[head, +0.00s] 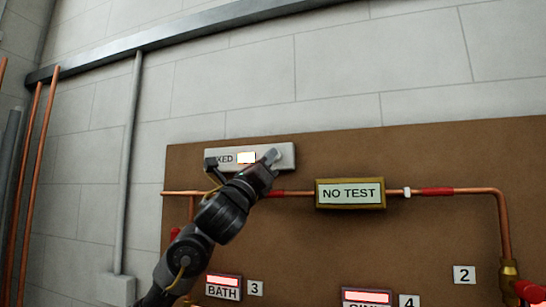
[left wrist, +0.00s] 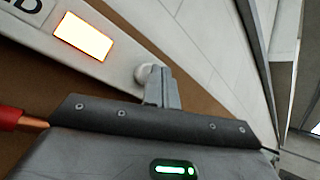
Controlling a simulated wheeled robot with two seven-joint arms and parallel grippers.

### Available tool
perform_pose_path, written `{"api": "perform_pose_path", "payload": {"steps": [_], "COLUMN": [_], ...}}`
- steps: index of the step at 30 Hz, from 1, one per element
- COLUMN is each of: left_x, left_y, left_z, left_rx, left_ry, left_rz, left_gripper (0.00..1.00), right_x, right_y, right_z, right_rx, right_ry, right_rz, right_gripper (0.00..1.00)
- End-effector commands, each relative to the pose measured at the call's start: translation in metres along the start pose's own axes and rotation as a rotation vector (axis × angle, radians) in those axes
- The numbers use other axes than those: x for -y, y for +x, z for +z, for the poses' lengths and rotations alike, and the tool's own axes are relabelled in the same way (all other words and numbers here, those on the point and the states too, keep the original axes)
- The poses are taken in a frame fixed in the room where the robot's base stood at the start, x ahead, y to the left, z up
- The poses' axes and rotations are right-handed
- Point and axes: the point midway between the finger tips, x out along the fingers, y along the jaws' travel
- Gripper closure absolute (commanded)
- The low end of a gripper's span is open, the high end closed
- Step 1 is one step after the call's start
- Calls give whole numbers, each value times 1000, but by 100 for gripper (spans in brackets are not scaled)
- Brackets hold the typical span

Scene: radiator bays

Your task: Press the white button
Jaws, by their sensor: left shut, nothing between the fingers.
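A pale panel (head: 226,158) is mounted at the top left of the brown board, with a label ending in "XED" and a brightly lit window (head: 246,157). In the left wrist view a round white button (left wrist: 142,73) stands on this panel, to the right of the lit window (left wrist: 83,37). My left gripper (head: 270,157) is shut and empty, in front of the panel's right part. In the left wrist view its fingertips (left wrist: 157,72) are right at the button and cover part of it. I cannot tell whether they touch it or whether it is pushed in. My right gripper is not in view.
A copper pipe (head: 455,191) with red bands runs across the brown board (head: 420,150), just below the panel. A brass-framed "NO TEST" sign (head: 350,194) sits on it to the right. Lit "BATH" display (head: 223,287) is lower down.

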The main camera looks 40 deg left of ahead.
Motion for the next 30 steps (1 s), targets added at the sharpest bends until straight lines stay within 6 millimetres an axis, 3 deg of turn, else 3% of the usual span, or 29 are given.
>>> {"api": "perform_pose_path", "payload": {"steps": [30], "left_x": [-5], "left_y": [7], "left_z": [-5], "left_rx": [-1], "left_ry": [0], "left_rz": [0], "left_gripper": [100], "right_x": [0], "right_y": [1], "right_z": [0], "right_rx": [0], "right_ry": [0], "right_rz": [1], "right_gripper": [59]}}
